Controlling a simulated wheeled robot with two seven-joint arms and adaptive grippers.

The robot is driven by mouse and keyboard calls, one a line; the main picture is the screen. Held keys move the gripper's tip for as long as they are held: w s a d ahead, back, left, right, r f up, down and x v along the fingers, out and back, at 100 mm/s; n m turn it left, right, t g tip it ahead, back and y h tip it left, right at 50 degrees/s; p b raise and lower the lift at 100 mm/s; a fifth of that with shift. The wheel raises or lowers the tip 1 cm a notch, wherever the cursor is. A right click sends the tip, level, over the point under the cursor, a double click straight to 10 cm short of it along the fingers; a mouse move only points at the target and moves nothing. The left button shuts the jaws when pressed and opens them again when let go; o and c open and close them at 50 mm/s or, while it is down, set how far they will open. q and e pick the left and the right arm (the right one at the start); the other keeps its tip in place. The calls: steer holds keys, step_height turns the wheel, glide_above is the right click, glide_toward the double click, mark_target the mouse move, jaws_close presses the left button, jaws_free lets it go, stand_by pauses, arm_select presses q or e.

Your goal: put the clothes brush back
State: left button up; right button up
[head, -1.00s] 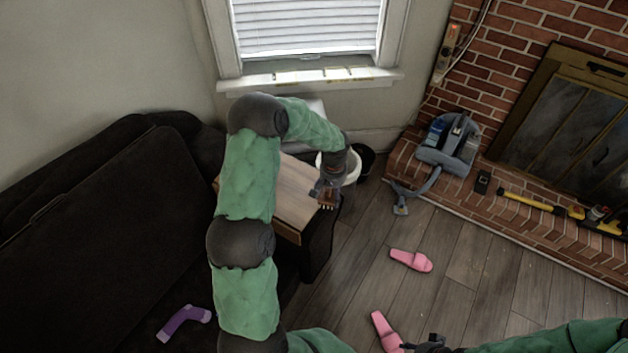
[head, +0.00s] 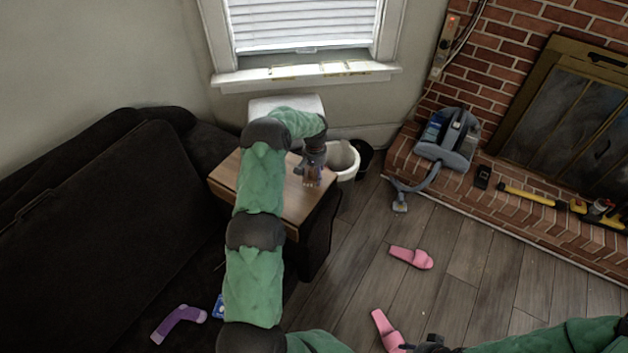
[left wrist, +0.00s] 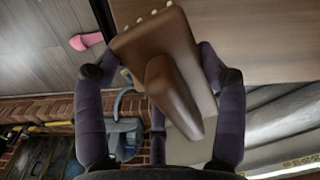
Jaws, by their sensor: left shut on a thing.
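The clothes brush (left wrist: 165,62) is a brown wooden block with a raised handle ridge and pale bristle tufts along one edge. My left gripper (left wrist: 160,60) is shut on it, with dark fingers on both sides. In the head view the left gripper (head: 311,176) hangs over the right part of the wooden-topped side table (head: 228,172), with the brush small below the fingers. I cannot tell whether the brush touches the tabletop. My right gripper (head: 432,343) is at the bottom edge of the head view, partly cut off, and its jaws are unclear.
A white bin (head: 343,160) stands just behind the table. A dark sofa (head: 90,240) holds a purple sock (head: 180,320). Pink slippers (head: 411,258) lie on the floor. A vacuum cleaner (head: 449,140) sits on the brick hearth. My left arm hides part of the table.

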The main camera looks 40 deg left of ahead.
arm_select(q)
steer(key=shift+w+a+f, duration=0.15)
steer(key=shift+a+f, duration=0.1)
steer(key=shift+f, duration=0.15)
step_height(320, 180, down, 3)
steer(key=shift+f+b, duration=0.1)
steer(key=shift+b, duration=0.9)
steer(key=o, duration=1.1)
